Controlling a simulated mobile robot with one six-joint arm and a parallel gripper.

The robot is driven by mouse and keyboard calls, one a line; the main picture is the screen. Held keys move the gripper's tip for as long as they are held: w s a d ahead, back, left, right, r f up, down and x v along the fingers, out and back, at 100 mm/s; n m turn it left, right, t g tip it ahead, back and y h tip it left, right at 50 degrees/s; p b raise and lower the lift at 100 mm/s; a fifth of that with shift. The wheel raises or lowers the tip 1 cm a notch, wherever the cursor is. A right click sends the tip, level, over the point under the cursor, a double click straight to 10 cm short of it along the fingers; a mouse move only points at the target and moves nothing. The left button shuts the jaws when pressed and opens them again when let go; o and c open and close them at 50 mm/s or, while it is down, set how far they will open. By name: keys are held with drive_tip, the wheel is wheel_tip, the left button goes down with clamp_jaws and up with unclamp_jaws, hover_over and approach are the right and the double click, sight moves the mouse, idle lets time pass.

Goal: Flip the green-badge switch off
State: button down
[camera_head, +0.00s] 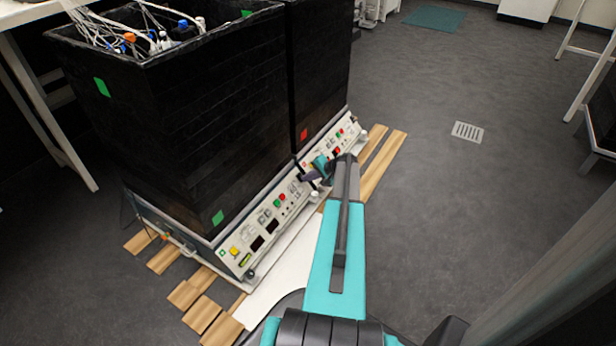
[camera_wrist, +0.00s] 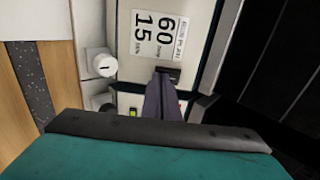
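Green badges mark the left black shaker box, one at its lower front corner (camera_head: 217,217) and one on its upper side (camera_head: 102,87). Its pale control panel (camera_head: 233,256) runs along the base, with buttons and dark displays. My gripper (camera_head: 308,177) is at the right end of this panel, close to the seam with the right unit. In the wrist view, the dark purple fingers (camera_wrist: 162,98) are together, with no object seen between them. Their tips are at a small black switch (camera_wrist: 170,73) below a printed "60 / 15" label (camera_wrist: 158,36). Contact cannot be told; the fingers partly hide the switch.
The right black unit carries a red badge (camera_head: 304,134) and its own panel (camera_head: 338,140). A white knob (camera_wrist: 101,64) is left of the switch. Wooden slats (camera_head: 187,292) lie beneath the units. Open grey floor (camera_head: 480,200) lies to the right, with a drain grate (camera_head: 467,132).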

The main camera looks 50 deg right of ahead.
drive_tip(key=shift+w+a+f, duration=0.15)
drive_tip(key=shift+w+f, duration=0.25)
drive_tip(key=shift+f, duration=0.2)
drive_tip(key=shift+r, duration=0.2)
drive_tip(key=shift+r+p, duration=0.2)
drive_tip(key=shift+p, duration=0.1)
drive_tip(key=shift+r, duration=0.5)
drive_tip(key=shift+s+p, duration=0.1)
drive_tip(key=shift+p, duration=0.2)
drive_tip(key=p+v, duration=0.4)
drive_tip(key=v, duration=1)
drive_tip(key=shift+s+d+p, duration=0.15)
drive_tip(key=shift+d+p, duration=0.05)
drive_tip(key=shift+p, duration=0.2)
drive_tip(key=shift+f, duration=0.1)
